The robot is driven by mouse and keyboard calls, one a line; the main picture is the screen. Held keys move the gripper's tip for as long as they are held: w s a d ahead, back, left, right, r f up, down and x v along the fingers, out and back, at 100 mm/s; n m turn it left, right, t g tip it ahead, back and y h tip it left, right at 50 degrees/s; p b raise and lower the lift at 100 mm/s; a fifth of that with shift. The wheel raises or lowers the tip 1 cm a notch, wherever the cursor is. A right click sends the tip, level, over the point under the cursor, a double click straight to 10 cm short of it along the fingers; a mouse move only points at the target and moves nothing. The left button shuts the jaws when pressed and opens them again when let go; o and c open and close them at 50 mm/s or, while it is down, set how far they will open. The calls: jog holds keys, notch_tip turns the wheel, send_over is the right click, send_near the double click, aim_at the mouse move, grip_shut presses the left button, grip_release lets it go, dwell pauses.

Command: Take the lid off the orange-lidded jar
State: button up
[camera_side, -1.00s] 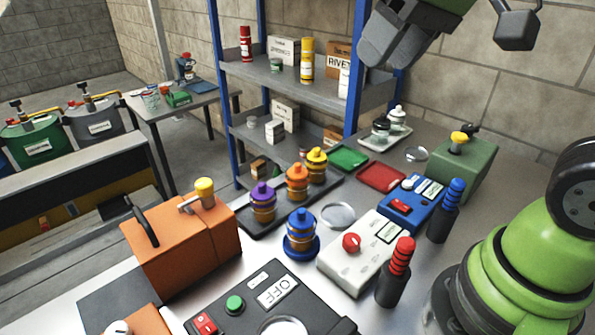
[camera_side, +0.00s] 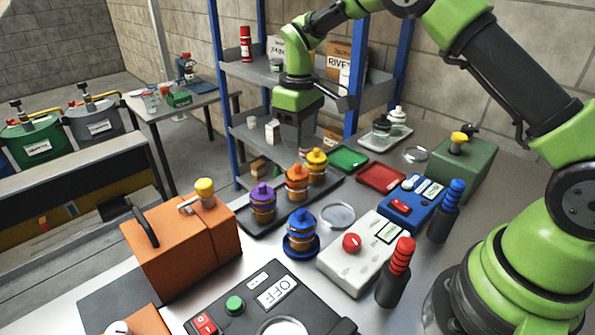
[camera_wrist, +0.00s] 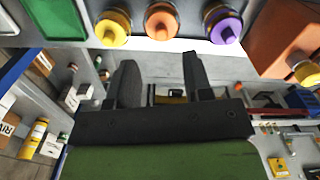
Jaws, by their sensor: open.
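The orange-lidded jar (camera_side: 297,188) stands upright in the middle of a row on a dark tray, between the purple-lidded jar (camera_side: 262,204) and the yellow-lidded jar (camera_side: 317,167). Its orange lid (camera_side: 297,170) is on. In the wrist view the orange-lidded jar (camera_wrist: 161,22) shows at the top, past the fingers. My gripper (camera_side: 293,146) hangs above and behind the row, in front of the shelf, apart from the jars. In the wrist view my gripper (camera_wrist: 160,72) has its two dark fingers spread with nothing between them.
A blue-lidded jar (camera_side: 301,236) stands on a blue round base in front of the tray (camera_side: 248,226). An orange case (camera_side: 180,245) is at left. A white box with a red knob (camera_side: 352,262) is at right. The blue-posted shelf (camera_side: 246,75) rises close behind my gripper.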

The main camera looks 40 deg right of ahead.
aim_at(298, 164)
notch_tip(298, 164, down, 7)
jog(key=shift+w+a+f, duration=0.1)
jog(key=shift+a, duration=0.05)
dwell(0.4)
grip_shut()
